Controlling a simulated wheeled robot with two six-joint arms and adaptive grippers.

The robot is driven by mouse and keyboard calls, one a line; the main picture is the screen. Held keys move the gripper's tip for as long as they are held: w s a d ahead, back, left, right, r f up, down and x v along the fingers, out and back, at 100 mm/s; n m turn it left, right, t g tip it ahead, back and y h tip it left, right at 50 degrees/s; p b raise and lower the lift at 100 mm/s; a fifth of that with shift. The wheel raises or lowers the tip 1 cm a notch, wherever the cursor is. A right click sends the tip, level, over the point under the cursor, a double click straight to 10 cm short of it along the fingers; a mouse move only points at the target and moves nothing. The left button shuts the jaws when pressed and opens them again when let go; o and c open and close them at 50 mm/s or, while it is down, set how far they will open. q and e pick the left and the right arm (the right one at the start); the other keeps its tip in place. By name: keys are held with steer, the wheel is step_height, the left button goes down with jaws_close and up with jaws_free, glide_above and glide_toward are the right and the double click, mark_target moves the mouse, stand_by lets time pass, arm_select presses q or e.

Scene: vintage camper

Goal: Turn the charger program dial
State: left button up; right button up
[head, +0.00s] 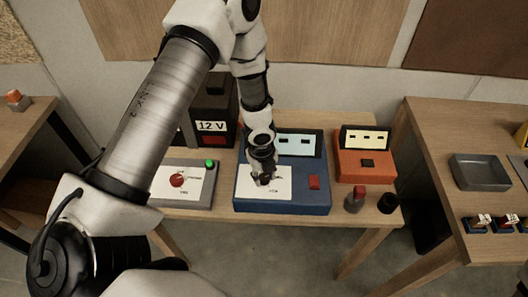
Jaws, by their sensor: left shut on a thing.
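A blue charger box (285,206) stands on the middle table. It has a pale display panel (311,146) at its back, a white label plate (283,190) and a red button (314,183) on top. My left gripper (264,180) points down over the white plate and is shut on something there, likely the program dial. The gripper's fingers hide the dial, so its angle cannot be read. My right gripper is not in view.
A grey box (203,193) with a red knob and green button stands left. A black "12 V" box (211,110) stands behind, an orange device (366,170) right. Small red-topped (355,199) and black (388,203) items are at the front right. A grey tray (480,174) sits on the right table.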

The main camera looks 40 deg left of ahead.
mark_target(262, 178)
arm_select(q)
steer(key=shift+s, duration=0.1)
steer(key=o, duration=1.2)
steer(key=shift+c, duration=0.2)
steer(key=shift+r, duration=0.4)
step_height(262, 178, up, 11)
steer(key=shift+s+a, duration=0.15)
steer(key=shift+s, duration=0.05)
